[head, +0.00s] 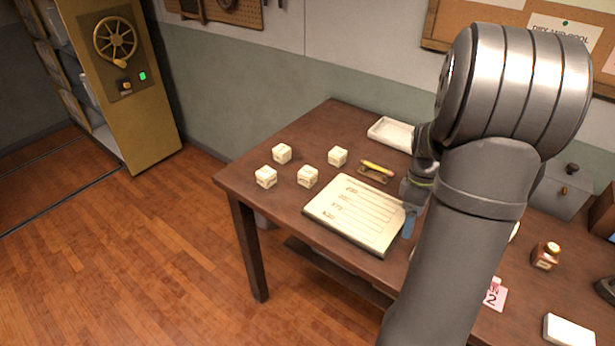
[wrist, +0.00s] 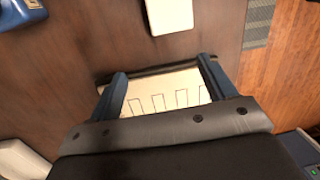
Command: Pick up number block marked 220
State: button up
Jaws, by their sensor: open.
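Several small cream number blocks stand on the brown table at its left end in the head view: a back-left one (head: 282,154), a front-left one (head: 266,177), a front-right one (head: 307,176) and a back-right one (head: 337,157). Their markings are too small to read, so I cannot tell which is 220. My gripper (head: 410,218) is at the right edge of the lined board (head: 345,228), to the right of the blocks. In the wrist view my gripper (wrist: 162,68) is open and empty, with the board showing between its fingers. No block shows there.
A pencil (head: 378,167) lies on a small rest behind the board. A white tray (head: 391,133) is at the back. A brown bottle (head: 545,256), a numbered card (head: 495,294) and a white pad (head: 568,332) are to the right of my arm. The table's front-left corner is bare.

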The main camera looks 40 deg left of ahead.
jog(key=shift+c, duration=0.5)
jog(key=shift+w+a+r, duration=0.1)
jog(key=shift+a, duration=0.1)
jog(key=w+a+r, duration=0.2)
jog(key=a+r, duration=0.1)
jog(key=a, duration=0.5)
jog(key=w+a+r, duration=0.2)
jog(key=w+a, duration=0.1)
jog(key=a, duration=0.4)
jog(key=t+y, duration=0.1)
send_near(308, 171)
jog(key=shift+m, duration=0.4)
notch_tip(308, 171, down, 11)
jog(key=shift+s+r, duration=0.15)
jog(key=shift+r, duration=0.05)
jog(key=c, duration=1.1)
